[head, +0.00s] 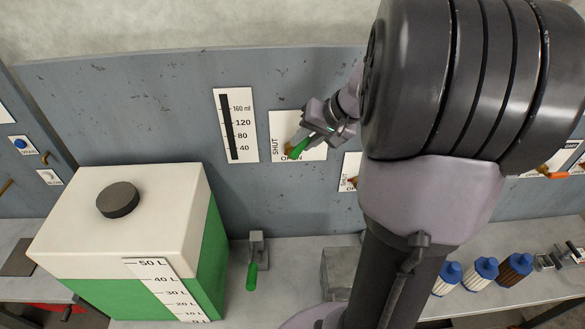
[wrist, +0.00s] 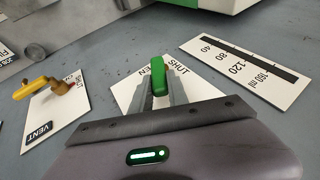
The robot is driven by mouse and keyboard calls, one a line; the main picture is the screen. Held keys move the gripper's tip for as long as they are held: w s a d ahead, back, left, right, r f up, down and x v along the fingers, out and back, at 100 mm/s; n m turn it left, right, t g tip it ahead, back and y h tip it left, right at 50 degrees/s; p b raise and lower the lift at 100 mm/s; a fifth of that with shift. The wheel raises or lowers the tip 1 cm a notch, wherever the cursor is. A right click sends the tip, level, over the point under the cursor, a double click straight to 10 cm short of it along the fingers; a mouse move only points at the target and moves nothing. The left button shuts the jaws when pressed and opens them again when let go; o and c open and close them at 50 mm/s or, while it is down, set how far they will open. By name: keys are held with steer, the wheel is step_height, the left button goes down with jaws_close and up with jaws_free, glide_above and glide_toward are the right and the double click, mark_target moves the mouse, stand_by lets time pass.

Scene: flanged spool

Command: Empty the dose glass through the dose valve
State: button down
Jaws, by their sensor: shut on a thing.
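The dose valve's green handle (head: 298,149) shows on a white plate (head: 319,152) marked SHUT at its left and OPEN along its bottom. The handle slants down-left, between the two marks. My gripper (head: 311,138) is at the handle. In the wrist view the green handle (wrist: 160,74) sits between both fingers of my gripper (wrist: 160,90), which are shut on it. The valve's pivot is hidden by the gripper. The dose glass scale (head: 250,128), marked 40 to 160 ml, is left of the valve, with a dark bar along its length. The scale also shows in the wrist view (wrist: 262,75).
A vent plate (wrist: 40,131) with a yellow-brown lever (wrist: 42,88) is beside the valve plate. A white and green tank (head: 120,225) stands left on the bench. A green-handled lever (head: 252,276) stands right of it. Blue-capped cylinders (head: 483,274) stand at right.

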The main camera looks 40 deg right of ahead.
steer(key=d+f+m+t+y+b, duration=0.1)
steer(key=f+t+y+b, duration=0.1)
steer(key=b, duration=0.4)
steer(key=s+f+m+t+y+b, duration=0.1)
steer(key=t+y+b, duration=0.2)
steer(key=b, duration=0.3)
steer(key=s+d+f+m+t+y+b, duration=0.1)
steer(key=f+t+y+b, duration=0.1)
steer(key=b, duration=0.4)
steer(key=shift+d+f+t+y, duration=0.3)
steer(key=shift+f+t, duration=0.05)
steer(key=shift+t, duration=0.45)
steer(key=c, duration=1.3)
jaws_free()
steer(key=shift+w, duration=0.1)
